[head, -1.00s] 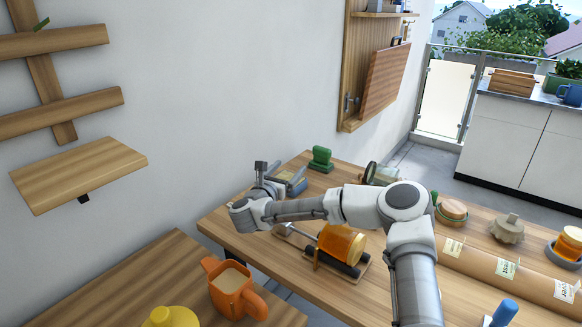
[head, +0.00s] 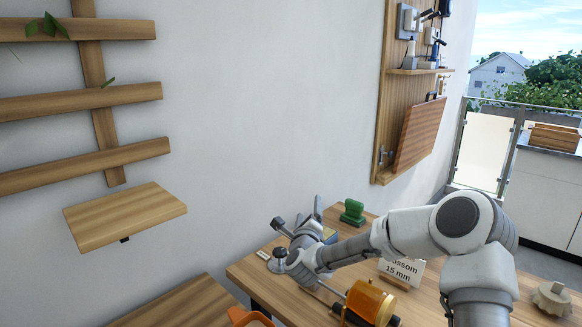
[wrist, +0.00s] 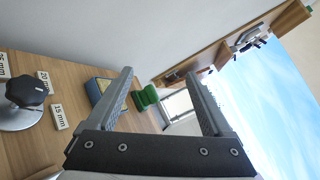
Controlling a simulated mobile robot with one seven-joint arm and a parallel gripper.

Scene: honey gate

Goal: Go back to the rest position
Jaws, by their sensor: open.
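My gripper (head: 298,220) is raised over the back left part of the wooden table (head: 262,286), near the wall. In the wrist view my gripper (wrist: 165,85) is open, with its two fingers wide apart and nothing between them in its grasp. The green stamp-like object (wrist: 146,97) and a blue box (wrist: 98,88) show beyond the fingers, apart from them. My arm reaches in from the right of the head view.
An amber jar (head: 369,303) lies on its side below my arm. A white card (head: 402,272) reading "15 mm" stands beside it. A black-knobbed device (wrist: 26,92) is on the table. A wall board (head: 392,90) and small shelf (head: 125,215) project from the wall.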

